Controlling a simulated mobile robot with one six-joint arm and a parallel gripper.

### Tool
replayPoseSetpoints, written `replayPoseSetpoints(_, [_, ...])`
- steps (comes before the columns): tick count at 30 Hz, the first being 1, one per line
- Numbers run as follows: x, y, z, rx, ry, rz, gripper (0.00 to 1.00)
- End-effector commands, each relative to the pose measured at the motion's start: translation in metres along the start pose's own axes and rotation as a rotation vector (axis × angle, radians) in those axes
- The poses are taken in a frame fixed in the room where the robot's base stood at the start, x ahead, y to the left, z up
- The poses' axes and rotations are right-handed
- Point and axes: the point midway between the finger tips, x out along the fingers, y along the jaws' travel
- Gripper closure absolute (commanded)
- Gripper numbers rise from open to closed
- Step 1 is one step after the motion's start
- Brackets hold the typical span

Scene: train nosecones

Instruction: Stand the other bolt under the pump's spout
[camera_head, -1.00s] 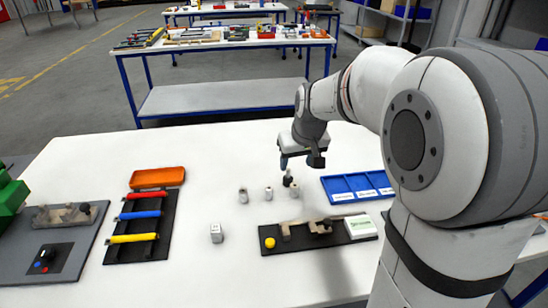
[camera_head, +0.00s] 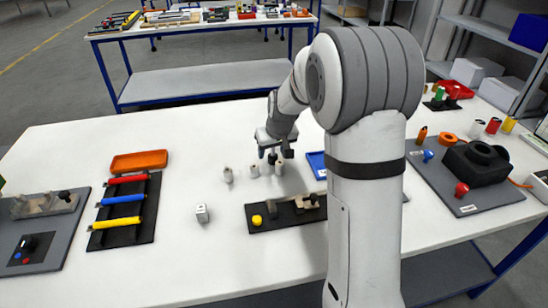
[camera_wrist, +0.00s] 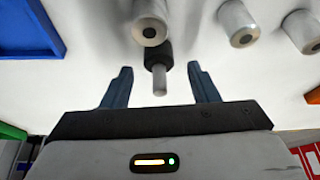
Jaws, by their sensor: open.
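A bolt (camera_wrist: 158,55) with a black head and grey shank stands between the open finger tips in the wrist view, shank towards the camera. A clear gap shows on each side of it. My gripper (camera_wrist: 160,72) is open and empty; in the head view the gripper (camera_head: 278,152) is low over the table, at the dark bolt (camera_head: 272,158). I cannot tell for sure which thing is the pump. A black housing with round openings (camera_head: 477,163) and a red knob sits on a grey board at the right; no spout is clear.
Grey cylinders stand close by: left (camera_head: 228,175), middle (camera_head: 254,171) and right (camera_head: 279,168). A blue tray (camera_head: 317,162) is partly hidden by my arm. A black fixture (camera_head: 285,214), a small white block (camera_head: 202,213) and an orange tray (camera_head: 139,161) lie around.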

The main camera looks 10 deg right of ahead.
Motion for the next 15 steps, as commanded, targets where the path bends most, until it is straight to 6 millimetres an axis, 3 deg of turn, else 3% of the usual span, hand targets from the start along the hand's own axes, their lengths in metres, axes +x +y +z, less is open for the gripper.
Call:
replayPoseSetpoints(5, [-0.0004,0.0003,-0.0001,0.000,0.001,0.000,0.47])
replayPoseSetpoints(15, [-0.0007,0.0008,0.0000,0.001,0.001,0.001,0.75])
